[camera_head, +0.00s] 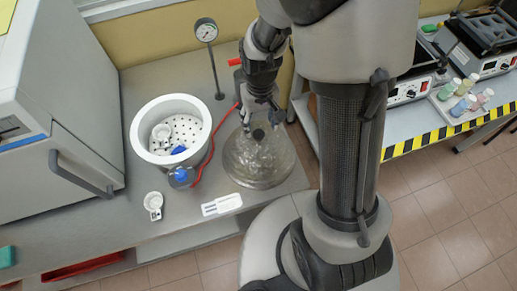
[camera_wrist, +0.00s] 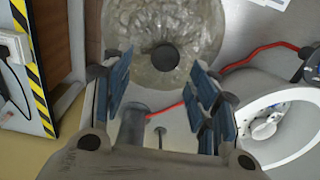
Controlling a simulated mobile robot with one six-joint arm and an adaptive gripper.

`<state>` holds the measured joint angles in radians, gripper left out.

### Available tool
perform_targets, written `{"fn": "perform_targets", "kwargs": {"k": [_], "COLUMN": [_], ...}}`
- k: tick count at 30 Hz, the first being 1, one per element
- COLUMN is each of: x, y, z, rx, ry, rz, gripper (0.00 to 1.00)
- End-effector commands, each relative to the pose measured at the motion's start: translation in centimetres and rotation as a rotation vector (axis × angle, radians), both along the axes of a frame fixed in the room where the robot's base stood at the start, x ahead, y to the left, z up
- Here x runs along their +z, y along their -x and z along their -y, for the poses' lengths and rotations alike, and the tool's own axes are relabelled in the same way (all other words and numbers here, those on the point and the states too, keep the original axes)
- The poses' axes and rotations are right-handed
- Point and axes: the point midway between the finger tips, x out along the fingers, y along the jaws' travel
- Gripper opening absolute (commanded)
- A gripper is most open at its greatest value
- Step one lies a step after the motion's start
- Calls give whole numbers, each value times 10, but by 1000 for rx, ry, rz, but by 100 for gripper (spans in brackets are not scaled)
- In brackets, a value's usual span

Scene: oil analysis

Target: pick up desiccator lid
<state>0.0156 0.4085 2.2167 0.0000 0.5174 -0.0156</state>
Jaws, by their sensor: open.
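The desiccator lid (camera_head: 262,160) is a clear, domed glass cover with a dark knob (camera_head: 258,134) on top. It rests on the grey bench, to the right of the white desiccator base (camera_head: 142,124). In the wrist view the lid (camera_wrist: 197,30) is at the top centre, and its dark knob (camera_wrist: 165,58) lies just beyond the fingertips. My gripper (camera_head: 262,117) is above the lid with its fingers pointing down. In the wrist view my gripper (camera_wrist: 160,68) has its two blue-padded fingers spread apart with nothing between them.
A pressure gauge (camera_head: 206,31) on a thin stand is behind. A red hose runs between base and lid. A blue-capped bottle (camera_head: 181,176), a small white dish (camera_head: 153,201) and a white label (camera_head: 222,204) are near the front. A large grey oven (camera_head: 60,95) stands left.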

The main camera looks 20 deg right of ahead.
Motion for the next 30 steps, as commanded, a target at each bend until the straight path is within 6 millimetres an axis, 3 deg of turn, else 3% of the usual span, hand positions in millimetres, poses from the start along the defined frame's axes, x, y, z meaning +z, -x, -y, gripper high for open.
{"fn": "perform_targets", "kwargs": {"k": [13, 22, 30], "x": [-51, -53, -53], "y": [7, 6, 6], "z": [-6, -6, -6], "rx": [-1, 0, 0], "ry": [0, 0, 0], "rz": [-1, 2, 1], "gripper": [54, 54, 36]}}
